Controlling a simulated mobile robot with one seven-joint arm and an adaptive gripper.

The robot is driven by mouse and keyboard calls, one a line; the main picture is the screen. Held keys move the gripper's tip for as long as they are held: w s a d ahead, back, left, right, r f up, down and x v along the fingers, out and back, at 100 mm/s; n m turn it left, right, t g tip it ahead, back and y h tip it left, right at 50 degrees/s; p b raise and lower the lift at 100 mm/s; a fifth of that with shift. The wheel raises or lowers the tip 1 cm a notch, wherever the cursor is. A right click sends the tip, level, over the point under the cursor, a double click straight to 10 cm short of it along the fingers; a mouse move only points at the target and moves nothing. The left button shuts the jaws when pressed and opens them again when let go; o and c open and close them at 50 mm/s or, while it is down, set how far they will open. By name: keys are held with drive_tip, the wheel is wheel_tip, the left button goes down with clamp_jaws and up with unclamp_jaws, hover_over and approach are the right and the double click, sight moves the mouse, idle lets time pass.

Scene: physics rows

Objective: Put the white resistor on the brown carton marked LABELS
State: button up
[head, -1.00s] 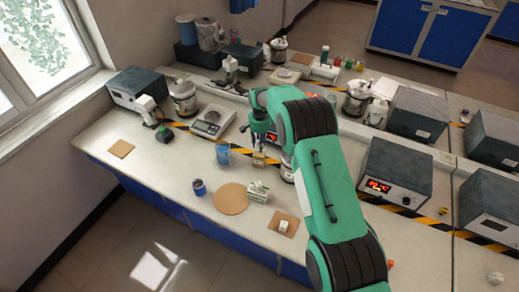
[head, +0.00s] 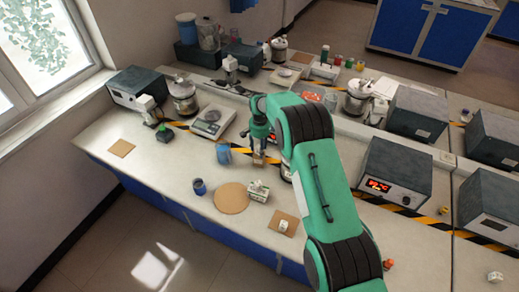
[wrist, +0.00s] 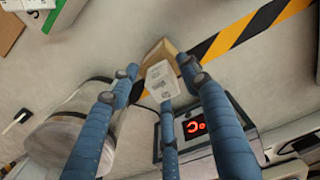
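The white resistor (wrist: 162,82) is a pale block with grey printing. In the wrist view it lies between my fingertips, over the brown carton (wrist: 159,52). In the head view the carton (head: 258,159) stands on the bench below my gripper (head: 259,143). My gripper (wrist: 158,75) has its three fingers spread around the resistor, with narrow gaps at the left and right tips. The resistor appears to rest on the carton's top, but contact is hard to confirm. The LABELS marking is not readable.
A blue container (head: 223,153) stands left of the carton. A power supply with a red display (wrist: 195,127) is close by.

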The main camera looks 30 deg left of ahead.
drive_tip(key=shift+r, duration=0.2)
wheel_tip(320, 180, up, 12)
drive_tip(key=shift+b, duration=0.45)
idle(0.5)
idle(0.6)
